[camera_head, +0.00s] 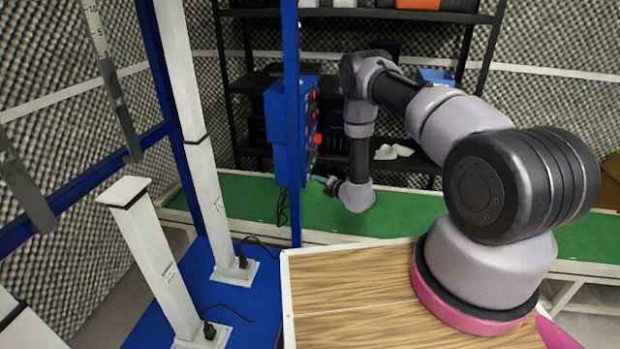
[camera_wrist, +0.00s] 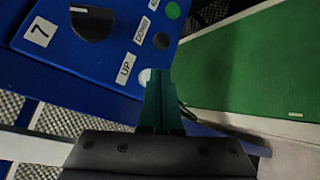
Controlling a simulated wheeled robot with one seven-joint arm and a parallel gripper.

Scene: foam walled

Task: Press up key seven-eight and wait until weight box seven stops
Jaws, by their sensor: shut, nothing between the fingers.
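In the wrist view a blue control panel (camera_wrist: 105,62) carries a label "7", a dark knob (camera_wrist: 92,24), and labels "UP" and "DOWN". Beside "UP" is a pale round key (camera_wrist: 145,75); beside "DOWN" is a black one (camera_wrist: 161,40). My gripper (camera_wrist: 158,74) is shut, its green fingertips at the pale UP key and partly covering it; whether they touch or press it I cannot tell. In the head view my gripper (camera_head: 326,181) is at the lower right of the blue panel box (camera_head: 283,135). I cannot tell which part is weight box seven.
White posts (camera_head: 196,135) (camera_head: 158,255) stand on a blue base (camera_head: 250,290) at left, with cables at their feet. A blue upright (camera_head: 291,60) bears the panel. A green bench (camera_head: 450,211) runs behind, before dark shelves (camera_head: 255,80). A wooden tabletop (camera_head: 350,285) is in front.

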